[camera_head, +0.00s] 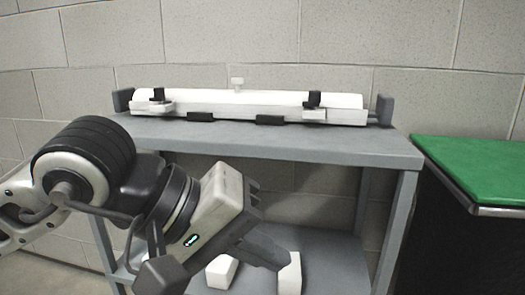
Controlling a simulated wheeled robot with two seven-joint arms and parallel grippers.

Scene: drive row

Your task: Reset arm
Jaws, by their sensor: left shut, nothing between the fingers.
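My left arm comes in from the left, and its gripper (252,252) hangs in front of the grey bench, pointing down and to the right. The gripper is shut with nothing held. Its white and dark grey body carries a small lit green mark. The gripper is apart from the long white fixture (250,99) on the bench top. My right gripper is out of view.
The grey bench (350,148) has a lower shelf (335,262), partly hidden by my left arm. Black clips and small dark blocks sit along the fixture. A green-topped table (475,168) stands at the right. A block wall closes off the back.

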